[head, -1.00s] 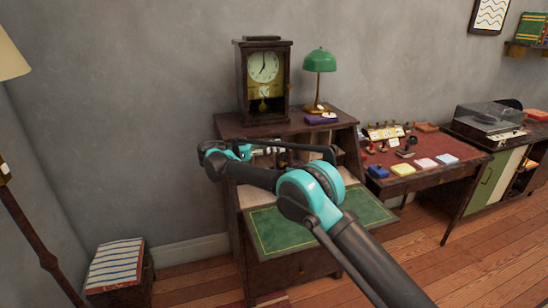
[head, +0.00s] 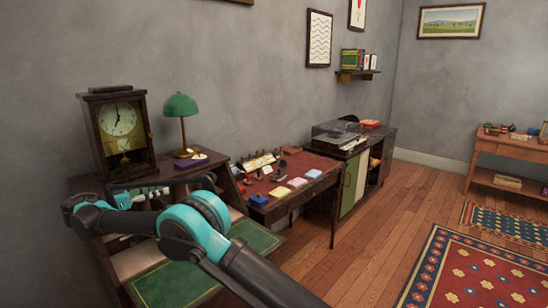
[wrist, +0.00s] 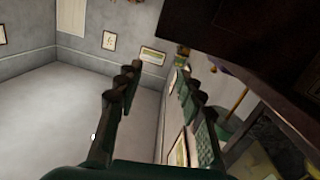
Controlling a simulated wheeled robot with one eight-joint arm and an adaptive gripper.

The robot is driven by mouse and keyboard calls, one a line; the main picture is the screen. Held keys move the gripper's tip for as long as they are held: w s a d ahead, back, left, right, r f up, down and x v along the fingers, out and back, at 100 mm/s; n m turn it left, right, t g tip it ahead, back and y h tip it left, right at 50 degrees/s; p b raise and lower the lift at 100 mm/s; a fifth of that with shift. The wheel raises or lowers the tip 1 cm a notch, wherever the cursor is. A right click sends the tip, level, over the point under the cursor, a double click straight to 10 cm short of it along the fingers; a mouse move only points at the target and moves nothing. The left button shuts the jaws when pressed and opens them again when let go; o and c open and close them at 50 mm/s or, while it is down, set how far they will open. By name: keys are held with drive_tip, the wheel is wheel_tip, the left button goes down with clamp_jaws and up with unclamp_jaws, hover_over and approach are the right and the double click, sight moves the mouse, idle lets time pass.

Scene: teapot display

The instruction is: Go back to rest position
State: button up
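My arm reaches in from the bottom of the head view toward the writing desk (head: 185,275), with its green writing surface folded down. My gripper (wrist: 158,72) shows in the wrist view with its two dark fingers apart and nothing between them. The mantel clock (head: 122,125) stands upright on the desk top, beside the green lamp (head: 181,106). The lamp also shows tilted in the wrist view (wrist: 236,152).
To the right stand a red-topped table (head: 250,188) with small coloured items and a cabinet (head: 355,185) with a record player (head: 337,133). A rug (head: 470,275) and open wooden floor lie at the right. A side table (head: 510,150) stands at the far right.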

drive_tip(key=w+d+n+g+y, duration=0.1)
drive_tip(key=w+d+n+g, duration=0.1)
drive_tip(key=w+d, duration=0.55)
drive_tip(key=w+d+n+g, duration=0.15)
drive_tip(key=w+d, duration=0.25)
drive_tip(key=d, duration=0.7)
drive_tip(key=d+f+n+g+y, duration=0.1)
drive_tip(key=d+f+g+y, duration=0.1)
drive_tip(key=d, duration=1)
drive_tip(key=d+f+n+g+y, duration=0.1)
drive_tip(key=d+f+g, duration=0.1)
drive_tip(key=d, duration=1.1)
drive_tip(key=s+d+f+n+g+y, duration=0.1)
drive_tip(key=s+d+f+y, duration=0.15)
drive_tip(key=s+d, duration=0.45)
drive_tip(key=s+d+f+n+g+y, duration=0.1)
drive_tip(key=s+d+f, duration=0.3)
drive_tip(key=d, duration=0.5)
drive_tip(key=s+d+f+y, duration=0.2)
drive_tip(key=s+d+f, duration=0.1)
drive_tip(key=s, duration=0.7)
drive_tip(key=s+d+f+y, duration=0.2)
drive_tip(key=s+f, duration=0.3)
drive_tip(key=s, duration=0.5)
drive_tip(key=shift+s+d+f+t, duration=0.15)
drive_tip(key=shift+d+f+t, duration=0.05)
drive_tip(key=shift+d+t, duration=0.25)
